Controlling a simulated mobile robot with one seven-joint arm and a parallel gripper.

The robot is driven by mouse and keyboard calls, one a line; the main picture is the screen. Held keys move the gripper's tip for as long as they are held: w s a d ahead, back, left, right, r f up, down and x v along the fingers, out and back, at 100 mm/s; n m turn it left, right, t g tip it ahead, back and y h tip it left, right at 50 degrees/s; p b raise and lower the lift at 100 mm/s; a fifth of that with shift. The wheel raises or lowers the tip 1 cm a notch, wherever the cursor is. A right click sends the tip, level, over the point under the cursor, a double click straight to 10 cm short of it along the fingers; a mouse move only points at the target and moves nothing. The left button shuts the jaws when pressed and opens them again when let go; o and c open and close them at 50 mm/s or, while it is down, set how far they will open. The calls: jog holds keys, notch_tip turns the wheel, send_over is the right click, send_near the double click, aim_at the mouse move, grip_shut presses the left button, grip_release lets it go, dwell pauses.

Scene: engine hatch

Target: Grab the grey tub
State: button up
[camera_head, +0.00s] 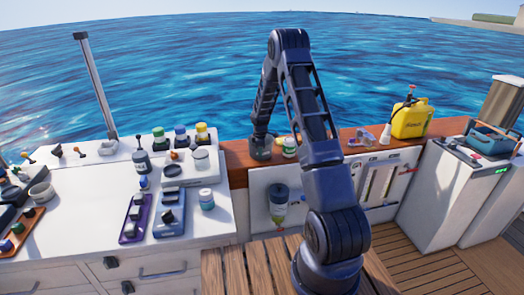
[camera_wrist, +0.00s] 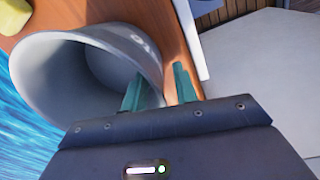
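The grey tub (camera_wrist: 60,60) fills the upper left of the wrist view, its wide mouth turned toward the camera, on a wooden ledge. My gripper (camera_wrist: 158,90) has its two teal fingers apart at the tub's right rim. The left finger overlaps the tub's mouth and the right finger is outside, with the tub's wall between them. A strip of wood shows between the wall and the right finger, so the fingers do not look closed on it. In the head view my gripper (camera_head: 262,138) is low over the ledge, and the tub there is largely hidden by it.
A white jar with a green lid (camera_head: 289,147) stands just right of my gripper on the wooden ledge (camera_head: 236,160). A yellow canister (camera_head: 411,120) is farther right. The white counter at left (camera_head: 85,215) holds several bottles and devices. Open water lies behind the ledge.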

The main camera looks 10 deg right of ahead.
grip_shut()
